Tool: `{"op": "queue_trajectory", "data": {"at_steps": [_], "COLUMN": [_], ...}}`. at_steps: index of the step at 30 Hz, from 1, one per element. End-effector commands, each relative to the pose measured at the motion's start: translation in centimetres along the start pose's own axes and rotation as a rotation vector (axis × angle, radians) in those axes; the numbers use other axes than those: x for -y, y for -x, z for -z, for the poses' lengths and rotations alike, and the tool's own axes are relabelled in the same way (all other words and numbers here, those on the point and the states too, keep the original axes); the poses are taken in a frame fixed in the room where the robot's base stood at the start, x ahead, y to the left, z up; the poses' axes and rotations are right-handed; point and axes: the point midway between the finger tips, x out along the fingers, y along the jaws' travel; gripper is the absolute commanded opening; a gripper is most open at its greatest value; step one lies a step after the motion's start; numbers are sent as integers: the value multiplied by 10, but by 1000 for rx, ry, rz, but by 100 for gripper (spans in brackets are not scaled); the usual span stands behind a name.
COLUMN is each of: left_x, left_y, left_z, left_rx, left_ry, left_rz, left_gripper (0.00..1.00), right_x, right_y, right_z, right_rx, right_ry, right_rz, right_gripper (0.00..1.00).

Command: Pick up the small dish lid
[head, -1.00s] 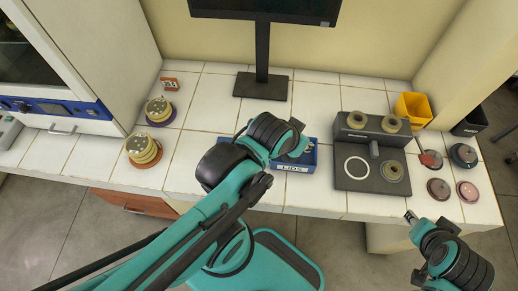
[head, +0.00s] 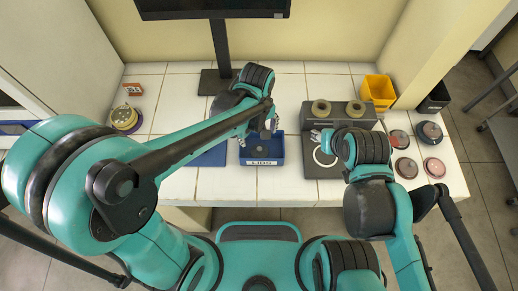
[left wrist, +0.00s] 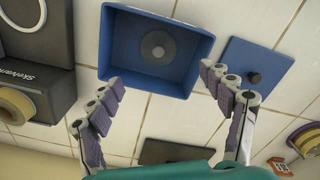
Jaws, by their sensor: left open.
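The small dish lid (left wrist: 157,46) is a round grey, see-through disc with a paler centre. In the head view the left gripper (head: 271,127) hangs over the tray's back part. My right gripper (head: 321,137) is over the dark device; its jaws are too small to read.
A dark device (head: 325,168) with a white ring stands right of the tray. A flat blue plate with a dark knob (left wrist: 254,77) lies beside the tray. Several round dishes (head: 405,167) and a yellow bin (head: 378,91) are at right. The monitor stand (head: 219,55) rises behind.

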Motion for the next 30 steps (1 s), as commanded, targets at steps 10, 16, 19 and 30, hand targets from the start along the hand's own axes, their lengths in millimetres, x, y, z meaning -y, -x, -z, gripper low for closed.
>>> {"op": "queue_trajectory", "data": {"at_steps": [10, 16, 19, 30], "left_x": [-3, -1, -1, -1], "left_y": [-36, -65, -79, -81], "left_z": [-2, -3, -3, -3], "left_rx": [8, 8, 7, 7], "left_ry": [13, 12, 12, 12], "left_rz": [10, 10, 10, 10], "left_gripper": [80, 80, 80, 57], "right_x": [0, 0, 0, 0], "right_y": [-11, -23, -27, -27], "right_z": [-8, -16, -20, -19], "right_rx": [0, 0, 0, 0], "right_ry": [0, 0, 0, 0], "right_rz": [0, 0, 0, 0], "right_gripper": [38, 38, 38, 38]}}
